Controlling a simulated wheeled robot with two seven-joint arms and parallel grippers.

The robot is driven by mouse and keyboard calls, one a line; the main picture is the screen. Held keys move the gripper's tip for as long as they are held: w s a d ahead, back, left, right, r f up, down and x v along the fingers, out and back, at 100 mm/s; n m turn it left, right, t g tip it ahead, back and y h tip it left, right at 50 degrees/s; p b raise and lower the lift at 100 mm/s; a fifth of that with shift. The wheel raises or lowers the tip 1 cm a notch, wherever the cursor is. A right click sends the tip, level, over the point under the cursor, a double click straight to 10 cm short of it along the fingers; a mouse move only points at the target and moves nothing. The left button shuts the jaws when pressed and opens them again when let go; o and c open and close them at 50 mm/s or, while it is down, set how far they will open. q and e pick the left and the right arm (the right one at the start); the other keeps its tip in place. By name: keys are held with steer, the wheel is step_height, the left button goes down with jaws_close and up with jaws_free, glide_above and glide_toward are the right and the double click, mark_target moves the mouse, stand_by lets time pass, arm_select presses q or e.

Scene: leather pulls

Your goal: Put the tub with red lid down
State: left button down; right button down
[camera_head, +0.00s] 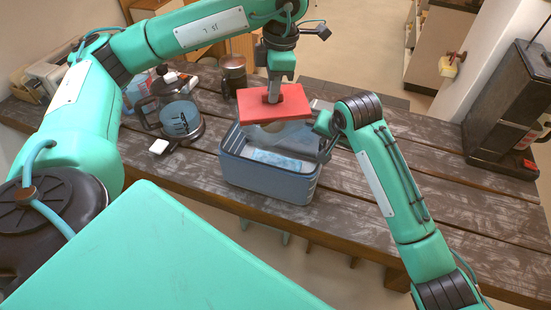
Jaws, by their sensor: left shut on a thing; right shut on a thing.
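The tub with the red lid (252,108) is held over the blue-grey bin (270,183). Its lid is slightly tilted, and its pale, see-through body hangs below, at the bin's opening. I cannot tell whether the tub touches the bin. My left gripper (273,96) comes down from above and is shut on the top of the lid. My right gripper (327,150) is at the bin's right rim and is shut on the bin there. Its fingers are small and partly hidden. A light blue thing lies inside the bin.
The bin stands near the front edge of the dark plank table (405,160). A black machine (505,110) stands at the right. The table right of the bin is mostly clear.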

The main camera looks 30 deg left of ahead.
arm_select(q)
steer(key=n, duration=0.5)
steer(key=shift+d+f+n+h, duration=0.2)
steer(key=shift+f+n+h, duration=0.1)
steer(key=shift+n, duration=0.1)
steer(key=shift+f, duration=0.1)
step_height(320, 180, down, 10)
steer(key=shift+r, duration=0.15)
steer(key=shift+f, duration=0.6)
steer(key=c, duration=1.4)
jaws_free()
steer(key=shift+c, duration=0.2)
steer(key=r, duration=0.4)
steer(key=w+r, duration=0.1)
steer(key=r, duration=0.8)
steer(key=shift+w+d+r, duration=0.1)
steer(key=shift+w+d, duration=0.1)
steer(key=shift+d, duration=0.05)
